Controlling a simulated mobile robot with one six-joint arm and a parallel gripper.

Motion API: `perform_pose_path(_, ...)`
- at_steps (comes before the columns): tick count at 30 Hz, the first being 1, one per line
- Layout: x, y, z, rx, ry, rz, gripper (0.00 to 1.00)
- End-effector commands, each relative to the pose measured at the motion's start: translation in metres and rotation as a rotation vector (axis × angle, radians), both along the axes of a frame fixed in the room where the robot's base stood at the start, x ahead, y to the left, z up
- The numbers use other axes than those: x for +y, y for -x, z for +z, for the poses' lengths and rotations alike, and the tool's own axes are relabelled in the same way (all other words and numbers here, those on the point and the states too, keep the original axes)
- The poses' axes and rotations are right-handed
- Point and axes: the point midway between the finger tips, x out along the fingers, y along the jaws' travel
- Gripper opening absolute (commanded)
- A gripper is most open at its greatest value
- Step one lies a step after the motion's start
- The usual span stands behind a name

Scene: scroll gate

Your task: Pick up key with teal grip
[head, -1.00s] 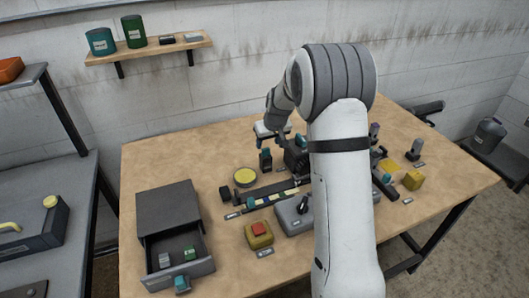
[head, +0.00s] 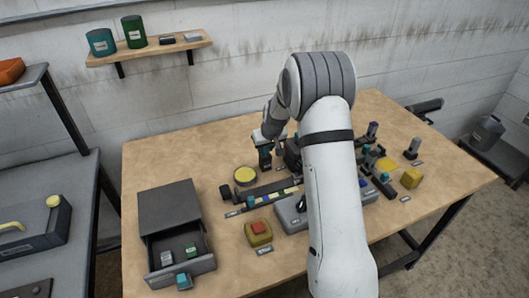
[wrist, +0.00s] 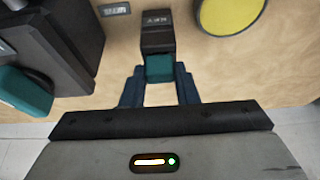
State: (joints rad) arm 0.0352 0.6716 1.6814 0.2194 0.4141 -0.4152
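The key (wrist: 158,39) has a dark body marked "KEY" and a teal grip (wrist: 159,68). In the wrist view it is at upper centre. My gripper (wrist: 159,85) has its two dark fingers on either side of the teal grip, very close to its sides. I cannot tell whether they press on it. In the head view the key (head: 265,158) stands on the table behind the dark rail, left of my arm. My gripper is just above it, and its fingers are hard to make out there.
A yellow disc (wrist: 229,12) is close by on the right. A dark block with a teal part (wrist: 22,91) is on the left in the wrist view. The grey drawer unit (head: 168,208) stands open at the table's left. A red button box (head: 258,233) is in front.

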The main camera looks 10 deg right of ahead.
Motion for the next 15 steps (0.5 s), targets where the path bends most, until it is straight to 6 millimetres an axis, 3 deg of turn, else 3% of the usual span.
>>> perform_pose_path(7,0.0003,0.0001,0.0001,0.000,0.000,0.000,0.04)
perform_pose_path(15,0.0007,-0.0004,0.0030,-0.001,0.000,0.001,0.04)
